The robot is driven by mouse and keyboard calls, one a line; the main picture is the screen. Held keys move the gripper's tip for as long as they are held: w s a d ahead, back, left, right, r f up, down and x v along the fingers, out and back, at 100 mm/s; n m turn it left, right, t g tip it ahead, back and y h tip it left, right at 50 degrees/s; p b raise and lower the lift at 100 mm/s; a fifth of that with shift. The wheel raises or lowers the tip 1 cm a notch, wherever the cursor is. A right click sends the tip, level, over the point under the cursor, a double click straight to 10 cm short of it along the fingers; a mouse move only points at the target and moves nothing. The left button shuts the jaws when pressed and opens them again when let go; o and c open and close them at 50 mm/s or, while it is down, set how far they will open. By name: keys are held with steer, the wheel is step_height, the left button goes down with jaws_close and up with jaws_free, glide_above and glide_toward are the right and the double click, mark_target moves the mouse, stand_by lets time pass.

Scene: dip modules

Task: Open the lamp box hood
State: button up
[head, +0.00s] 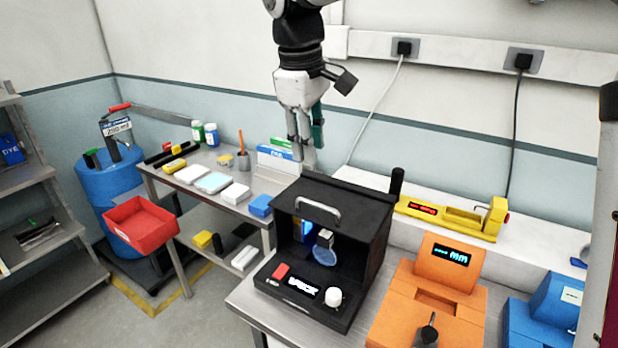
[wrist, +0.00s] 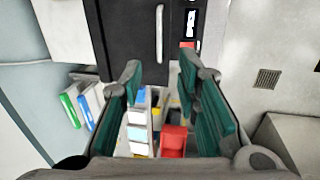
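The lamp box (head: 345,212) is a black box on a metal table. A silver handle (head: 317,208) sits near the front edge of its dark hood. The front below the hood is open and shows a blue-lit inside with a round lens (head: 325,256). In the wrist view the hood (wrist: 125,35) and its handle (wrist: 159,33) show at the top, beyond the fingertips. My gripper (head: 305,150) hangs above and behind the box, pointing down, apart from the handle. Its teal-padded fingers (wrist: 160,76) are spread in the wrist view, with nothing held between them.
An orange device (head: 430,300) stands close to the right of the box, with a blue device (head: 545,312) further right. A yellow gauge (head: 455,215) and a black cylinder (head: 397,182) are behind. A side bench with small items and a red bin (head: 141,226) are left.

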mark_target(316, 205)
steer(key=f, duration=0.4)
steer(key=w+d+f+p, duration=0.1)
steer(key=f, duration=0.4)
steer(key=w+f+p, duration=0.1)
steer(key=f, duration=0.3)
steer(key=shift+w+d+f, duration=0.2)
steer(key=shift+w+f, duration=0.05)
steer(key=shift+f, duration=0.05)
steer(key=shift+c, duration=0.6)
jaws_close()
